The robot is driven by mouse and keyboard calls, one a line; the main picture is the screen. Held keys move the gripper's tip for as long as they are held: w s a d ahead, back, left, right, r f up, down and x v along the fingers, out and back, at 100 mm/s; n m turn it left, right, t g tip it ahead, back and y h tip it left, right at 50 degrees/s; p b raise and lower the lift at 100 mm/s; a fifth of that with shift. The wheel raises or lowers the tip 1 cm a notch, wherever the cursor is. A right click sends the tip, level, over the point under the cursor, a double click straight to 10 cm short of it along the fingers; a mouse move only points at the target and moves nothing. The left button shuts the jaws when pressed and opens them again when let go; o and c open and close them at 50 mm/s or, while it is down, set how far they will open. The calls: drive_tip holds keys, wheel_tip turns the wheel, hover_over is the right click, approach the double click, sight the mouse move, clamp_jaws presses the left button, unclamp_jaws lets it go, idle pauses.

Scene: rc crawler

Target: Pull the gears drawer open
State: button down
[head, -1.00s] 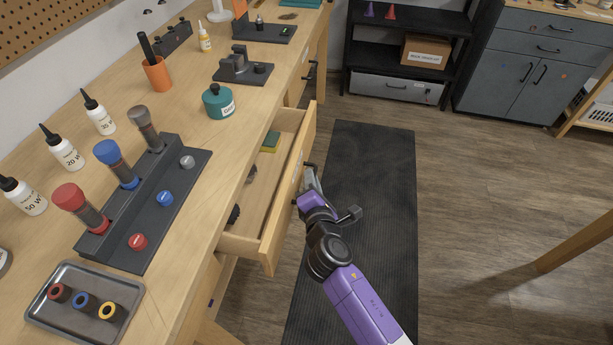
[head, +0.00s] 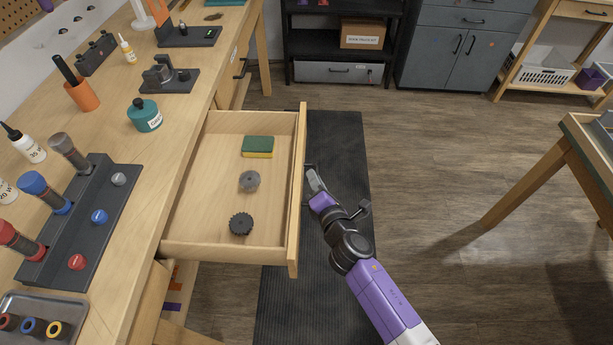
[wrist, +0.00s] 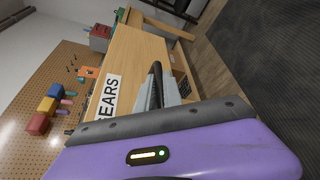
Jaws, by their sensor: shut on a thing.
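The gears drawer (head: 228,242) is pulled well out of the wooden workbench. Inside it lie a dark gear (head: 241,223), a grey gear (head: 250,181) and a green and yellow sponge (head: 257,147). My gripper (head: 312,178) is at the outer side of the drawer front, shut on its handle (wrist: 154,86). In the wrist view the dark handle stands at the grey fingers, beside a white label (wrist: 108,98) reading "EARS", its first letter hidden. The handle is mostly hidden by the gripper in the head view.
On the bench are a black rack (head: 85,225) of capped tools, a teal jar (head: 145,115), an orange cup (head: 82,95) and a metal tray (head: 75,308). A dark mat (head: 340,140) covers the floor by the drawer. Open floor lies to the right.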

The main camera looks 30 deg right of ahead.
drive_tip(key=shift+s, duration=0.1)
drive_tip(key=c, duration=1.8)
unclamp_jaws()
drive_tip(key=shift+o, duration=0.2)
drive_tip(key=v, duration=0.7)
drive_tip(key=shift+s+b, duration=0.3)
drive_tip(key=shift+s, duration=0.05)
drive_tip(key=shift+a+r, duration=0.1)
